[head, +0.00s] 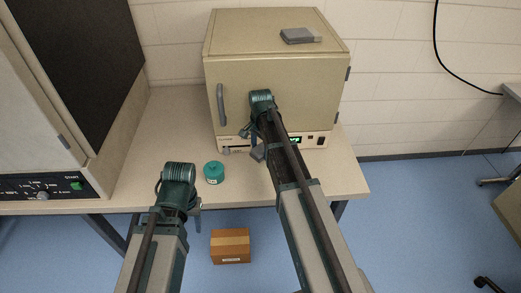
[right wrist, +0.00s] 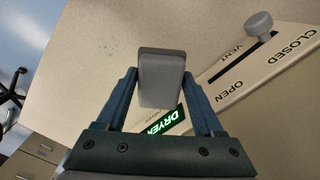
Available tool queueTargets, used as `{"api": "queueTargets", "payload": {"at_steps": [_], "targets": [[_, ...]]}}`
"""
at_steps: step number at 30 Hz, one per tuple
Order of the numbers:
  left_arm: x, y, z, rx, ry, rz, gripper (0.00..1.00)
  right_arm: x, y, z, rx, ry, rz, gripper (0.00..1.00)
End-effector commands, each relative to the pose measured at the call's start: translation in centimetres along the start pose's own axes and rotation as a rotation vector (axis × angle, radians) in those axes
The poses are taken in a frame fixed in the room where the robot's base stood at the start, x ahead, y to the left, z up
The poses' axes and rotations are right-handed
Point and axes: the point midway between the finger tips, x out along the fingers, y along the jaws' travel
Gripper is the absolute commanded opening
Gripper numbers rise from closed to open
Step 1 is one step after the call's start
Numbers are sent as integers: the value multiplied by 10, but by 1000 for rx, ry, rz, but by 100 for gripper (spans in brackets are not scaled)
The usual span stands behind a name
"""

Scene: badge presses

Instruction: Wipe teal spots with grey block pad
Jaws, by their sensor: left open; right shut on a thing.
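My right gripper (right wrist: 160,78) is shut on a grey block pad (right wrist: 161,88), seen end-on between its fingers in the right wrist view. In the head view this gripper (head: 258,152) is low in front of the beige dryer (head: 280,88), mostly hidden by its own wrist. Contact between pad and dryer cannot be told. My left gripper (head: 196,206) is open near the table's front edge, its fingers barely visible. A second grey block (head: 298,36) lies on top of the dryer.
A round teal container (head: 214,173) stands on the table (head: 140,180) between my arms. A cardboard box (head: 230,246) is on the floor below. A cabinet with a start button (head: 76,186) stands at left. The dryer's vent slider (right wrist: 259,23) sticks out right of the pad.

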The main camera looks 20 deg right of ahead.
Motion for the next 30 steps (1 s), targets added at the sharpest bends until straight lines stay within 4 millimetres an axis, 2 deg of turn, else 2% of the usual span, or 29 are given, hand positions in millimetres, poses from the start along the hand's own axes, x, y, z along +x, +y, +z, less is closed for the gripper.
{"api": "queueTargets", "payload": {"at_steps": [11, 21, 30], "targets": [[-3, 0, 0, 0, 0, 0, 50, -3, 0, 0, 0, 0, 0, 24], [-31, -3, 2, 0, 0, 0, 50, -31, 0, 0, 0, 0, 0, 24], [-30, -3, 2, 0, 0, 0, 50, -30, 0, 0, 0, 0, 0, 24]]}}
